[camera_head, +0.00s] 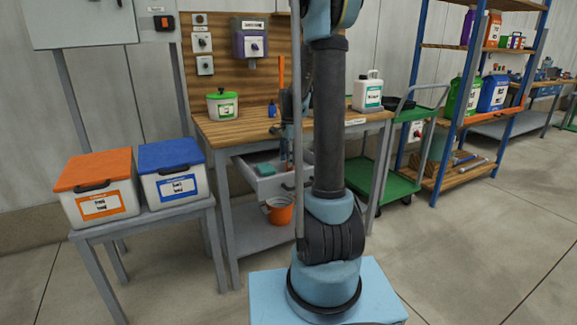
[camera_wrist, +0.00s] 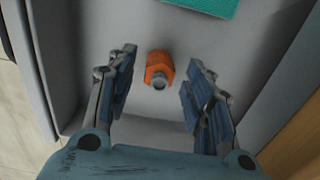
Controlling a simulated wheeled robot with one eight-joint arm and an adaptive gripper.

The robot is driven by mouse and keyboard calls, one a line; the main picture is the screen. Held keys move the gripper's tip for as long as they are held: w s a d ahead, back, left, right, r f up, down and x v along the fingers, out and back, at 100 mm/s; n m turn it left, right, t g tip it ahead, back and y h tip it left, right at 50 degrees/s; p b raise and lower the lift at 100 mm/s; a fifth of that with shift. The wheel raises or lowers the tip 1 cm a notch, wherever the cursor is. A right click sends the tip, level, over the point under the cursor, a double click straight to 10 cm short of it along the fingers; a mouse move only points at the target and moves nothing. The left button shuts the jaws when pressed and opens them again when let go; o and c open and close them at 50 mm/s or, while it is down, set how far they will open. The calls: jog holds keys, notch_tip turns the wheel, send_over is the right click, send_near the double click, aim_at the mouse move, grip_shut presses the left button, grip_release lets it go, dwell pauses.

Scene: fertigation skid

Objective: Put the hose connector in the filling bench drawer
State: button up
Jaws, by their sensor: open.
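The hose connector (camera_wrist: 159,70), an orange hex body with a grey end, shows in the wrist view inside the grey drawer (camera_wrist: 92,28). It appears to lie on the drawer floor. My gripper (camera_wrist: 161,60) is open above it, one finger on each side, with clear gaps to the connector. In the head view the filling bench drawer (camera_head: 279,184) is pulled out below the bench top. My gripper is partly hidden there behind my own arm, and I cannot make out the connector.
A teal item (camera_wrist: 208,5) lies in the drawer; it also shows in the head view (camera_head: 265,169). An orange bucket (camera_head: 279,211) stands below the drawer. The wooden bench top (camera_head: 240,131) carries a green-lidded pot (camera_head: 222,105) and a white jug (camera_head: 368,91).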

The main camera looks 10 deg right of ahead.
notch_tip(320, 180, up, 9)
jog(key=shift+f, duration=0.2)
jog(key=s+r+n+t, duration=0.1)
jog(key=s+n, duration=0.6)
jog(key=s, duration=1.2)
jog(key=s+f+n, duration=0.4)
jog(key=s+f, duration=0.1)
jog(key=s, duration=0.3)
jog(key=s+f+n+t, duration=0.1)
jog(key=s+f+n, duration=0.2)
jog(key=s+f, duration=0.2)
jog(key=s, duration=0.3)
jog(key=shift+s+f+n, duration=0.25)
jog(key=shift+s+n, duration=0.15)
jog(key=shift+w+f, duration=0.2)
jog(key=shift+w, duration=0.25)
